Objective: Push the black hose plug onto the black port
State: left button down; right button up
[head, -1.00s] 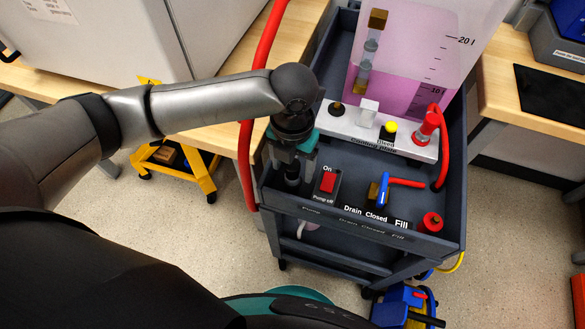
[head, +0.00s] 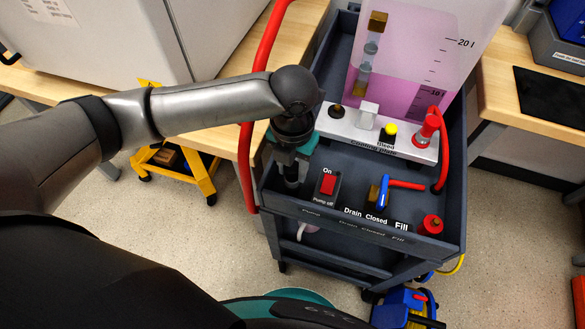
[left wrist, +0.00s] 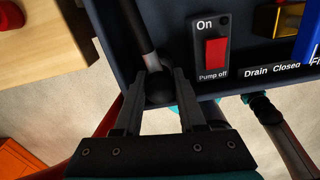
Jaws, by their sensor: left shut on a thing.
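My left gripper (head: 291,160) points down over the front left corner of the grey cart. In the left wrist view its two fingers (left wrist: 160,78) are closed about a black rounded piece (left wrist: 158,90), which looks like the black hose plug. A grey rod or hose shows beyond it. In the head view a black cylinder (head: 292,174) shows under the fingers; whether it is plug or port I cannot tell. A dark round fitting with a brownish top (head: 336,111), possibly the black port, stands at the left end of the white plate, apart from my gripper.
The red pump switch (head: 328,184) is just right of my gripper. A blue valve handle (head: 383,190), a red cap (head: 431,224) and a red hose plug (head: 428,127) stand farther right. A pink-filled tank (head: 405,85) stands behind. A red hose (head: 247,150) hangs left.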

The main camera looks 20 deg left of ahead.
pick_arm(q)
jog(key=shift+r, duration=0.1)
notch_tip(320, 180, up, 14)
jog(key=p, duration=0.5)
notch_tip(320, 180, up, 6)
jog(key=p, duration=0.1)
send_over(293, 166)
pick_arm(e)
notch_tip(293, 166, up, 6)
jog(key=s+a, duration=0.2)
jog(key=shift+s+g, duration=0.3)
jog(key=shift+s, duration=0.05)
